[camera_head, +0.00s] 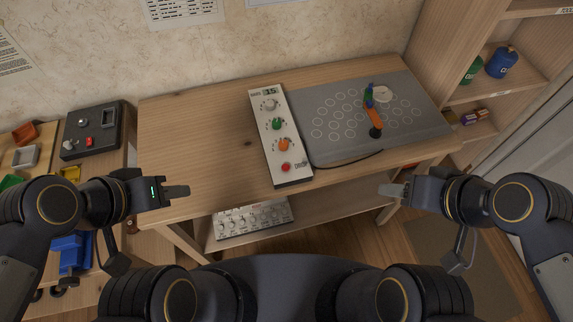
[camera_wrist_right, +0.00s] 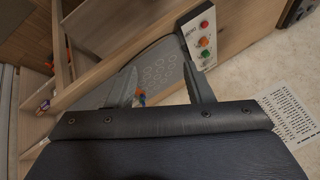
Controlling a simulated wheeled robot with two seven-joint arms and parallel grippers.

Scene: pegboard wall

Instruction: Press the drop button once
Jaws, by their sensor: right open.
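The drop button is a red round button (camera_head: 286,167) at the near end of a white control panel (camera_head: 293,180), beside printed lettering that reads as DROP. The panel also shows in the right wrist view (camera_wrist_right: 190,33), with the red button (camera_wrist_right: 204,24) at its top end. My left gripper (camera_head: 177,191) is at the table's front edge, left of the panel and apart from it; its fingers overlap from this side. My right gripper (camera_head: 392,190) is open and empty, in front of the table, right of the panel. Its two fingers frame the right wrist view (camera_wrist_right: 160,88).
The panel has white, green (camera_head: 277,124) and orange (camera_head: 284,145) knobs. A shelf unit (camera_head: 505,85) stands right, a dark box (camera_head: 85,145) left. The wooden table (camera_head: 195,140) is clear left of the panel.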

